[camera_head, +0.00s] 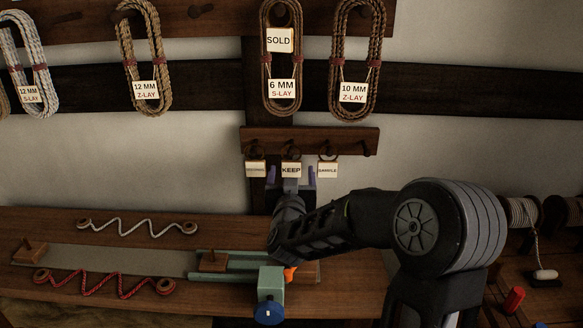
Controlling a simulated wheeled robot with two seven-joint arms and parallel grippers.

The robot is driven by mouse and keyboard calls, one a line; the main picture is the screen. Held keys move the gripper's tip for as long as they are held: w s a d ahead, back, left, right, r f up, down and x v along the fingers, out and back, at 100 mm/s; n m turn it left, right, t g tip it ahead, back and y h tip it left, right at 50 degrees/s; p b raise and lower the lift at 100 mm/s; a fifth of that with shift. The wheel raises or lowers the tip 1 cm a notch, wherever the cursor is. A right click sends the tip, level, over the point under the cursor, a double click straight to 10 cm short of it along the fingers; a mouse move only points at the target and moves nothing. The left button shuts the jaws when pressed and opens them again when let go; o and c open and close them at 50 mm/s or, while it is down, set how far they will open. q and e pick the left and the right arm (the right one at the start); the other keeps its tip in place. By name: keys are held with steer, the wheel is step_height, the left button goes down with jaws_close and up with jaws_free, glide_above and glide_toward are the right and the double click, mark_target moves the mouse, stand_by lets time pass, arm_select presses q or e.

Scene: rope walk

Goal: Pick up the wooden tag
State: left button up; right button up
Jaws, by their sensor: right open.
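Three small pale lettered tags hang from a short dark peg rail (309,140) on the wall. The middle tag reads KEEP (291,170). The left tag (255,170) has lettering too small to read surely, and the right tag (328,170) seems to read SAMPLE. Another tag, reading SOLD (279,40), hangs on a brown rope coil at upper middle. My right gripper (292,173) is open and points at the wall, with one finger on each side of the KEEP tag in the picture. I cannot tell whether it touches the tag. My left gripper is out of view.
Several rope coils with size labels, such as the 10 MM coil (353,60), hang above. Below, a wooden bench (215,222) carries white cord (137,229), red cord (105,284) and a green device with a blue knob (269,290). Spools (521,212) stand at right.

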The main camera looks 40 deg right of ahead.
mark_target(291, 163)
steer(key=shift+x, duration=0.75)
steer(key=shift+f+p+x, duration=0.1)
steer(key=shift+p+x, duration=0.35)
steer(key=shift+x, duration=0.85)
steer(key=shift+f+p+x, duration=0.15)
steer(key=shift+p+x, duration=0.25)
steer(key=shift+x, duration=0.9)
steer(key=shift+a, duration=0.1)
steer(key=c, duration=1.4)
steer(key=shift+r, duration=0.2)
